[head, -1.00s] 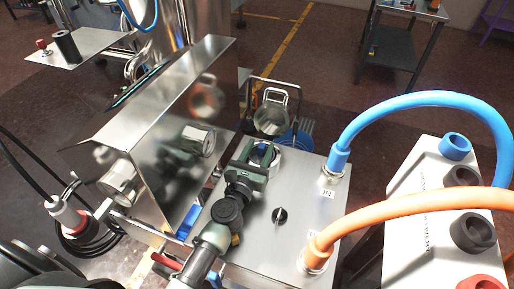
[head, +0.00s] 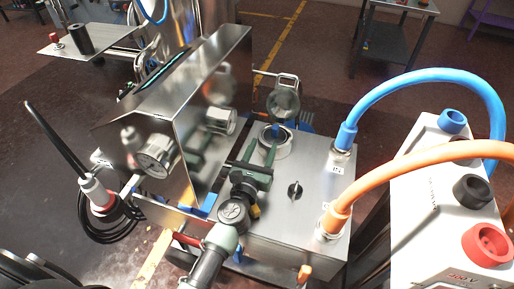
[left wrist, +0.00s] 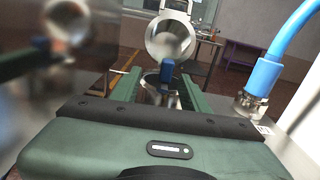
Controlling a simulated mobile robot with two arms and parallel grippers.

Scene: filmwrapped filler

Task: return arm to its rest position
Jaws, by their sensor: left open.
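My left arm comes in from the bottom of the head view. Its green left gripper (head: 261,150) is over the steel machine top (head: 310,180), fingers apart with nothing held. Just beyond the fingertips is a round steel filler opening (head: 278,148) with a blue piece (head: 275,130) at it. In the left wrist view the blue piece (left wrist: 168,70) shows between the open fingers, farther off; I cannot tell whether they touch anything. An open round lid (left wrist: 170,38) stands behind it. My right gripper is not in view.
A tall shiny steel panel with a gauge (head: 155,158) stands close left of my arm.

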